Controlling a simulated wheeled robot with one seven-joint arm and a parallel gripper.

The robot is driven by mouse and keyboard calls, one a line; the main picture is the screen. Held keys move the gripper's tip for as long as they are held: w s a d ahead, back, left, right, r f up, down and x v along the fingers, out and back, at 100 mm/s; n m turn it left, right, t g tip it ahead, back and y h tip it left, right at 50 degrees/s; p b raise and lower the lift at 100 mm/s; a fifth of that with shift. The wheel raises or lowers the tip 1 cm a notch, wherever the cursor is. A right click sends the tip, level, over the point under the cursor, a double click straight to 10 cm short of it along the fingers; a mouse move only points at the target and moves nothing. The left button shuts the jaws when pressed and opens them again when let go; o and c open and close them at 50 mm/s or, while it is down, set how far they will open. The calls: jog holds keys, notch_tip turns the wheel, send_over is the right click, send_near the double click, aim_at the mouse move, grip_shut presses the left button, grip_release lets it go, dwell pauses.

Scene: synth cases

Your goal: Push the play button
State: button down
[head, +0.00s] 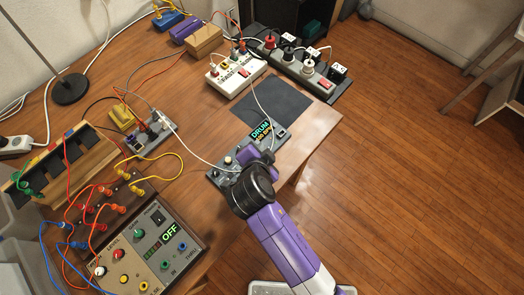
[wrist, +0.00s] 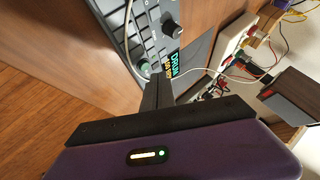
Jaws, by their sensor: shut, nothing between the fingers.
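The drum machine (head: 216,176) is a grey box near the table's right edge, with a lit screen (head: 262,131) reading DRUM. It also shows in the wrist view (wrist: 150,40), with dark pads and a black knob (wrist: 172,29). A round green button (wrist: 144,68) sits beside its screen; it may be the play button, but I cannot read a label. My gripper (head: 256,157) is shut and empty over the machine, hiding part of its panel. In the wrist view the gripper's fingertips (wrist: 157,84) appear close to the green button; I cannot tell whether they touch.
A dark mat (head: 272,101) lies behind the machine, before a power strip (head: 318,80) and a white box (head: 235,76). A white cable crosses to the machine. A panel reading OFF (head: 145,258) and several patch cables fill the left. Floor (head: 420,150) is clear right.

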notch_tip(320, 180, up, 5)
jog(key=p, duration=0.3)
jog(key=shift+r, duration=0.1)
dwell(0.5)
